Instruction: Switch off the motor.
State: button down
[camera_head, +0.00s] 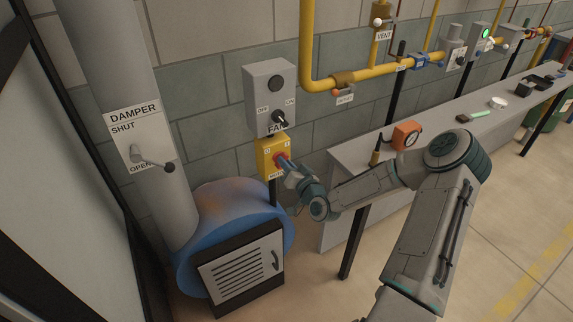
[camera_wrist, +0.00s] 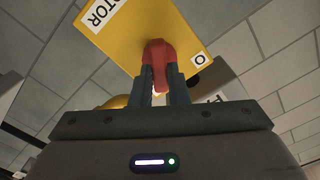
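A yellow switch box (camera_head: 265,145) is fixed under the grey FAN box on the wall. The knob's lower part is between the fingers.
The FAN box (camera_head: 269,90) with a black knob is just above. A blue machine (camera_head: 240,205) with a louvred front stands below. The damper lever (camera_head: 151,162) is left on a grey duct. A bench with an orange gauge box (camera_head: 405,135) is right.

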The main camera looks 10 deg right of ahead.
jog(key=shift+f+n+b, duration=0.1)
jog(key=shift+n+b, duration=0.2)
jog(key=shift+b, duration=0.3)
jog(key=n+b, duration=0.4)
jog(key=b, duration=0.3)
jog(key=n+b, duration=0.4)
jog(key=b, duration=0.3)
jog(key=n+b, duration=0.5)
jog(key=b, duration=0.1)
jog(key=shift+s+a+b, duration=0.1)
jog(key=shift+a+b, duration=0.25)
jog(key=shift+b, duration=0.05)
jog(key=c, duration=1.4)
grip_release()
